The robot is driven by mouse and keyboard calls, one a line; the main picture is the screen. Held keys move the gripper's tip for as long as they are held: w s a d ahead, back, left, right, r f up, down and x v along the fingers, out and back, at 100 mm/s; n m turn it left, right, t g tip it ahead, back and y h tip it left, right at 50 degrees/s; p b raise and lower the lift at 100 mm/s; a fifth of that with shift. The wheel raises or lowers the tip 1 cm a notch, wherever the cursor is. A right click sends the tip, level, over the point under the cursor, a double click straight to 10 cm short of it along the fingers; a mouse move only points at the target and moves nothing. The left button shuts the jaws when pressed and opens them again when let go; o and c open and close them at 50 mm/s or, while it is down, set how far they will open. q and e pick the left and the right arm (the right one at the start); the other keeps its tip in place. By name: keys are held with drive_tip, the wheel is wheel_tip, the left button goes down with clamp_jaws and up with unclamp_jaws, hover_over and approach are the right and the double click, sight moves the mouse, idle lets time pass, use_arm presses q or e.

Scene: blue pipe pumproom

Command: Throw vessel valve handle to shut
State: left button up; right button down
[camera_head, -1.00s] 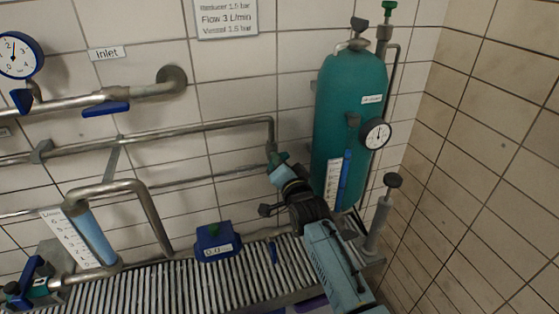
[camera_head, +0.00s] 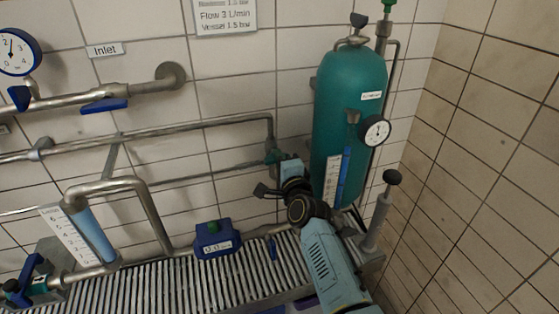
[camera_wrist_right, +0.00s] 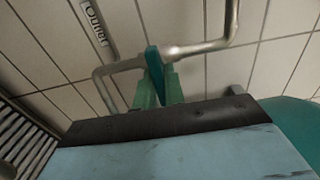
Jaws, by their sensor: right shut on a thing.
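The teal vessel (camera_head: 348,100) stands upright in the corner at the right. The teal valve handle (camera_wrist_right: 154,62) shows in the right wrist view as a flat lever on the metal pipe, between the green fingers. My right gripper (camera_head: 273,157) is at the pipe just left of the vessel. In the right wrist view, its fingers (camera_wrist_right: 156,84) are shut on the handle. In the head view the handle is mostly hidden by the gripper, so its exact angle is hard to tell. My left gripper is not in view.
A round gauge (camera_head: 376,131) is on the vessel's right side, with a black-topped pump (camera_head: 380,215) below it. A blue flow meter box (camera_head: 213,240) sits over the ribbed grating (camera_head: 190,284). The inlet pipe has a blue lever (camera_head: 104,105). Tiled walls close off the back and right.

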idle(0.5)
drive_tip(key=c, duration=1.5)
unclamp_jaws()
drive_tip(key=v, duration=1.3)
drive_tip(key=shift+s+p, duration=0.2)
drive_tip(key=shift+p, duration=0.15)
